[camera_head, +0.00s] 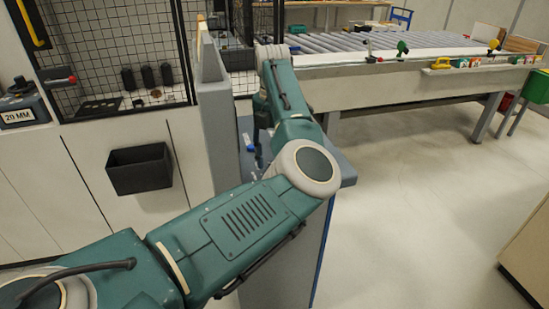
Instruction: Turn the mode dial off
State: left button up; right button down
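My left arm comes in from the lower left and bends over the grey machine cabinet (212,130). Its wrist is at the top middle, and my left gripper (256,148) seems to be the dark part hanging below it, beside the cabinet's side face. The gripper is small and partly hidden by my forearm, so I cannot tell whether it is open or holds anything. I cannot make out the mode dial; my arm covers part of the cabinet face. My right gripper is not in view.
A black mesh guard (115,50) and a black bin (139,168) are on the left. A box marked 20 MM (22,105) stands at the far left. A roller conveyor table (400,75) with small tools is behind.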

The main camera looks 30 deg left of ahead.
pick_arm(q)
jog(key=shift+f, duration=0.4)
jog(key=shift+c, duration=0.7)
jog(key=c, duration=1)
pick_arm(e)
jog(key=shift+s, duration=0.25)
